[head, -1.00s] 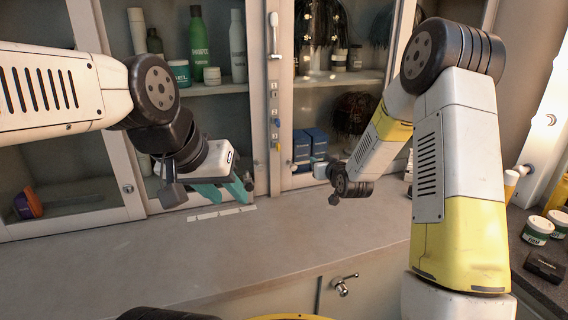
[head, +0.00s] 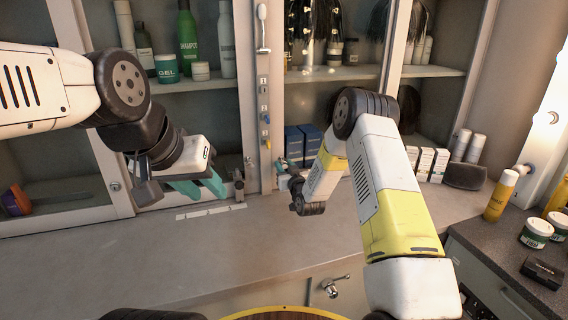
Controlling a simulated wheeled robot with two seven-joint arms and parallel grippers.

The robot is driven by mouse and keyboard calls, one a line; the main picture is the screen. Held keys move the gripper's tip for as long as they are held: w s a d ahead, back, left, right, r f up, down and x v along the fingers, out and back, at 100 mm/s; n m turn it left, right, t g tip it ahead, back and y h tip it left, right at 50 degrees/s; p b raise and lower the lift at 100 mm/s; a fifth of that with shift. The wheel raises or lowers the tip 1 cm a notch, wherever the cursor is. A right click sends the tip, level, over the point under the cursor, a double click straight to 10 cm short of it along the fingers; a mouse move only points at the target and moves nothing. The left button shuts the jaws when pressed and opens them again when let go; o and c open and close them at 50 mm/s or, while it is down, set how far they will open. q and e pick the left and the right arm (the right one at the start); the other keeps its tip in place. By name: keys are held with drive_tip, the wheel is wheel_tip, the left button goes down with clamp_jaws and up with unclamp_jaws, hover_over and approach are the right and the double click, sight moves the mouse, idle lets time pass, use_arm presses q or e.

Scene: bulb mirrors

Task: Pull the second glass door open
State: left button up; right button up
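The second glass door (head: 245,100) from the left stands in the cabinet front; it looks shut, and shelves with bottles show behind its glass. A small grey fitting, perhaps its handle, is low by its right stile (head: 238,187). My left gripper (head: 207,184) is low in front of this door, its teal fingers apart and empty. The fingertips are just left of the fitting; I cannot tell whether they touch. My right gripper (head: 287,168) is low in front of the cabinet, right of the post between the doors. My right forearm and wrist hide most of its fingers.
A grey counter (head: 130,260) runs below the doors, with a row of pale labels (head: 210,212) near the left gripper. White boxes (head: 432,163), a yellow bottle (head: 500,195) and green jars (head: 536,232) stand at the right. The counter's left part is clear.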

drive_tip(key=shift+w+a, duration=0.1)
drive_tip(key=shift+w, duration=0.25)
clamp_jaws()
idle(1.2)
